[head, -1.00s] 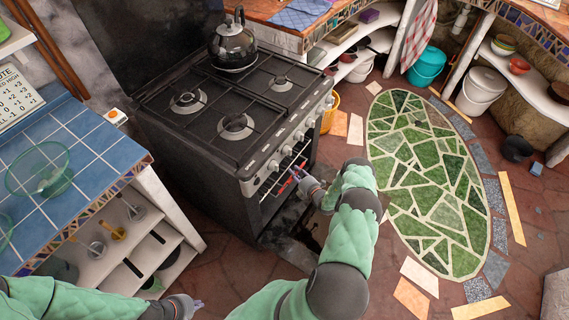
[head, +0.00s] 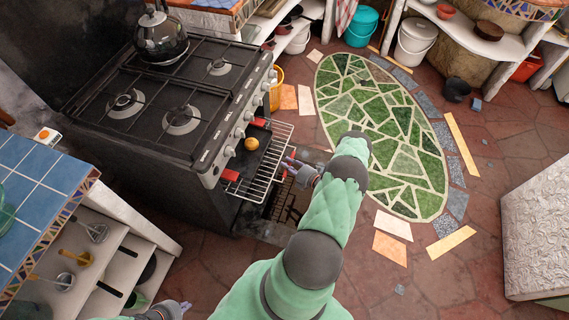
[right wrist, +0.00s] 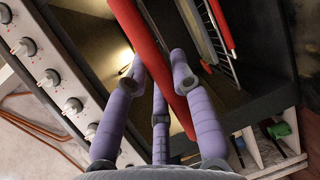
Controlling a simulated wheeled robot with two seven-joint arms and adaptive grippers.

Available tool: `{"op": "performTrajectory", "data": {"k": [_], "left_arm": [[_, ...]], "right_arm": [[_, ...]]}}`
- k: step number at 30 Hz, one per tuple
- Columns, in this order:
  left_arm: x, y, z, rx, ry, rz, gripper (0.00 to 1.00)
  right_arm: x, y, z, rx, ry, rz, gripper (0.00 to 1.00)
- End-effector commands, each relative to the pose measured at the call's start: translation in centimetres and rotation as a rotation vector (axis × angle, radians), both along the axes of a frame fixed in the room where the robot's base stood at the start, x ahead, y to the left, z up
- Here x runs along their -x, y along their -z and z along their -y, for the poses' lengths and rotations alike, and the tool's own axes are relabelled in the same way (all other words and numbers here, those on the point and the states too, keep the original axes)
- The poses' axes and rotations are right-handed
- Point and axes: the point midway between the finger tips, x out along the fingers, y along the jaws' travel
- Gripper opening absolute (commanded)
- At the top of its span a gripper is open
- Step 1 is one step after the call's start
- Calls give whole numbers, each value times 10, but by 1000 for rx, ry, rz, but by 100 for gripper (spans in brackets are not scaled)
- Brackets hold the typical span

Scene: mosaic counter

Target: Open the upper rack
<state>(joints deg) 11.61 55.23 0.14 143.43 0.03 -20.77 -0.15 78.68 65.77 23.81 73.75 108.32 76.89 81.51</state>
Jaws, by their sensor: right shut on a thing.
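The upper rack (head: 266,183) is a silver wire grid, and it sticks out from the front of the black stove's oven (head: 240,212). A dark tray (head: 247,161) with red ends lies over it, with a small orange ball (head: 251,144) on it. My right gripper (head: 291,169) is at the rack's outer edge. In the right wrist view its purple fingers (right wrist: 157,85) close around a red bar (right wrist: 148,60) at the rack's front. My left gripper (head: 178,306) is low at the bottom edge, away from the stove; its finger state is unclear.
Another rack (head: 287,204) shows lower down. A kettle (head: 160,38) stands on the stove. A blue-tiled counter (head: 40,185) with shelves is at left. A white block (head: 540,228) stands at right. Floor around the green mosaic oval (head: 385,140) is mostly clear.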

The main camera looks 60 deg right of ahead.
Motion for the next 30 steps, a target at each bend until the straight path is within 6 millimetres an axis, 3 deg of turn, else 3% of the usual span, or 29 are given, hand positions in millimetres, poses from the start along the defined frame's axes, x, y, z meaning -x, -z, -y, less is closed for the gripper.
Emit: {"op": "performTrajectory", "data": {"k": [8, 9, 12, 23, 30], "left_arm": [[0, 0, 0, 0, 0, 0, 0], [0, 0, 0, 0, 0, 0, 0], [0, 0, 0, 0, 0, 0, 0], [0, 0, 0, 0, 0, 0, 0], [0, 0, 0, 0, 0, 0, 0]], "right_arm": [[1, 1, 0, -2, 1, -2, 0], [1, 1, 0, -2, 1, -2, 27], [1, 1, 0, -2, 1, -2, 50], [3, 0, 0, 0, 1, -1, 50], [34, -6, -3, 0, 5, -2, 50]]}}
